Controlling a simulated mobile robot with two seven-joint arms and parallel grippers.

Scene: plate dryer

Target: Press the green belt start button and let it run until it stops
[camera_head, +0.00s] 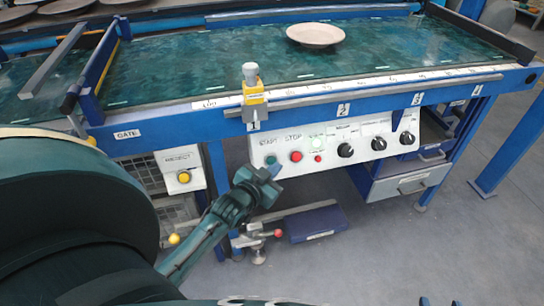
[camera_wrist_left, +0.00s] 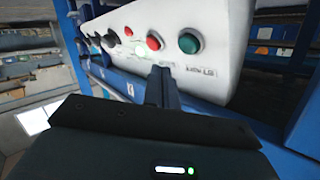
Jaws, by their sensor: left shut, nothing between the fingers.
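The green start button (camera_head: 270,160) is at the left end of the white control panel (camera_head: 345,130), left of the red stop button (camera_head: 296,156). My left gripper (camera_head: 272,174) is just below and in front of the green button, apart from it as far as I can tell. In the left wrist view the shut fingers (camera_wrist_left: 163,78) point at the panel, below and left of the green button (camera_wrist_left: 189,43). Nothing is held. A pale plate (camera_head: 315,35) lies on the green belt (camera_head: 220,60). Small dark tips (camera_head: 440,301) at the bottom edge may be my right gripper.
A lit green lamp (camera_head: 317,143), a small red button (camera_head: 318,158) and several black knobs (camera_head: 345,150) share the panel. A yellow block (camera_head: 254,95) is on the front rail above. A yellow button (camera_head: 184,177) is on the box at left. The floor at right is free.

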